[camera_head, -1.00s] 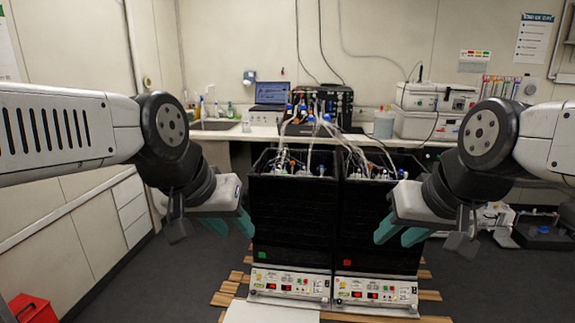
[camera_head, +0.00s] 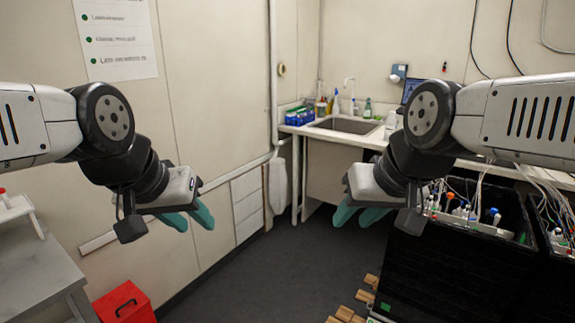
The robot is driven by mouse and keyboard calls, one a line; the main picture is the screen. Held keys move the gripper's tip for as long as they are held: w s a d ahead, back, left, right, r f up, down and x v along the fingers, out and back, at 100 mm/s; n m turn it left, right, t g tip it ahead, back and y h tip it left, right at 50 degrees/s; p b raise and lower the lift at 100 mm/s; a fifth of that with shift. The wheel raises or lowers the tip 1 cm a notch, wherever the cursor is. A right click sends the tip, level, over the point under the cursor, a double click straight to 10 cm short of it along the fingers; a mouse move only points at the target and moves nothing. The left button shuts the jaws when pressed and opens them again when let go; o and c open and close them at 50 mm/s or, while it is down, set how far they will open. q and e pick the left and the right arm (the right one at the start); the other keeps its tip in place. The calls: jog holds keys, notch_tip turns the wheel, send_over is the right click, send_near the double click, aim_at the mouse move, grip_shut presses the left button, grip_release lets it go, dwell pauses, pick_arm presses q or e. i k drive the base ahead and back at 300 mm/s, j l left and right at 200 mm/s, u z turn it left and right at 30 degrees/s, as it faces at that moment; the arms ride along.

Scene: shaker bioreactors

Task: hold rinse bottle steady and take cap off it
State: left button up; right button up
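Several small bottles stand by the sink on the far counter; a white one (camera_head: 336,103) among them has a narrow top, but it is too small to tell whether it is the rinse bottle or has a cap. My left gripper (camera_head: 188,218) hangs in the air at left, its teal fingers apart and empty. My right gripper (camera_head: 357,215) hangs in the air right of centre, also with fingers apart and empty. Both are far from the bottles and touch nothing.
The sink (camera_head: 344,126) is set in the back counter. A black bioreactor unit (camera_head: 455,265) with tubes stands at right, close to my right arm. A grey table (camera_head: 35,262) and a red bin (camera_head: 124,303) are at lower left. The floor (camera_head: 262,270) between is clear.

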aim_at(391, 121)
jog(key=i+j, duration=0.1)
jog(key=i, duration=0.7)
jog(key=i+j, duration=0.1)
jog(key=i, duration=0.65)
jog(key=i+l+z, duration=0.15)
jog(key=i+z, duration=0.3)
jog(key=i, duration=0.15)
jog(key=i+z, duration=0.5)
jog(key=i+j+z, duration=0.45)
jog(key=i, duration=0.15)
jog(key=i+z, duration=0.2)
jog(key=i, duration=0.25)
